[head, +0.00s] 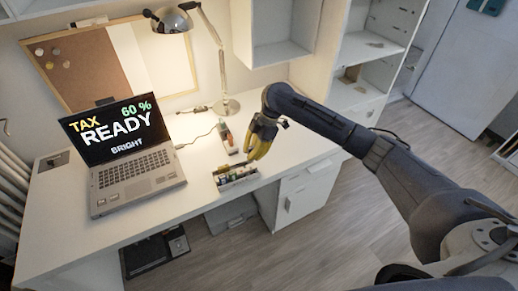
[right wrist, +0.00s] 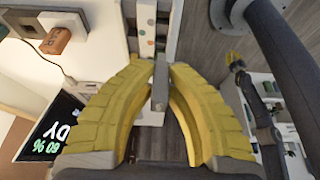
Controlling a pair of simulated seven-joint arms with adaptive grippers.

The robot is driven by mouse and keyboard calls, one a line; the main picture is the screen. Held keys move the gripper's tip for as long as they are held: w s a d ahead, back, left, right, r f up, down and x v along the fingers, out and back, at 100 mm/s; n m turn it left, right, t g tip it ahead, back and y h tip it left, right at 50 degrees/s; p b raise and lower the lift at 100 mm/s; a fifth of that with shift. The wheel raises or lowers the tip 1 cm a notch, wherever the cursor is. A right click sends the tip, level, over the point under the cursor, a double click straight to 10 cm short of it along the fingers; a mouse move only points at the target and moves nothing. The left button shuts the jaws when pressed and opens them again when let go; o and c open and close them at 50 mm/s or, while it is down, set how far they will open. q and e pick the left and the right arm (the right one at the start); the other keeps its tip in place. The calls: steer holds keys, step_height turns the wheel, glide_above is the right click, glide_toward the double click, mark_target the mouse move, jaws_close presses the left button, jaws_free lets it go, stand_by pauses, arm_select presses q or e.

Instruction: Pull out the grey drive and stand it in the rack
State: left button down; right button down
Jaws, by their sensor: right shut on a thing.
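My right gripper (head: 259,152) hangs over the right part of the desk, above the near edge. In the right wrist view its yellow fingers (right wrist: 161,78) are shut on the grey drive (right wrist: 160,88), a slim grey bar held between the tips. The drive is too small to make out in the head view. The rack (head: 236,181), a low tray with several small items in it, lies at the desk's front edge, just below and left of the gripper. In the right wrist view a white strip with coloured dots (right wrist: 147,28) shows beyond the fingertips.
A laptop (head: 135,165) stands open on the left. A small holder with orange and green items (head: 226,138) sits behind the rack, with a cable beside it. A lamp (head: 222,80) stands at the back. The desk between laptop and rack is mostly clear.

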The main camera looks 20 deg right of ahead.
stand_by(0.6)
glide_above(250, 175)
steer(key=d, duration=0.1)
steer(key=shift+w+d+f, duration=0.1)
steer(key=shift+w+f, duration=0.05)
steer(key=shift+f, duration=2.7)
steer(key=shift+f, duration=1.7)
steer(key=c, duration=1.3)
jaws_free()
steer(key=shift+c, duration=0.2)
steer(key=v, duration=1.2)
steer(key=shift+r, duration=0.1)
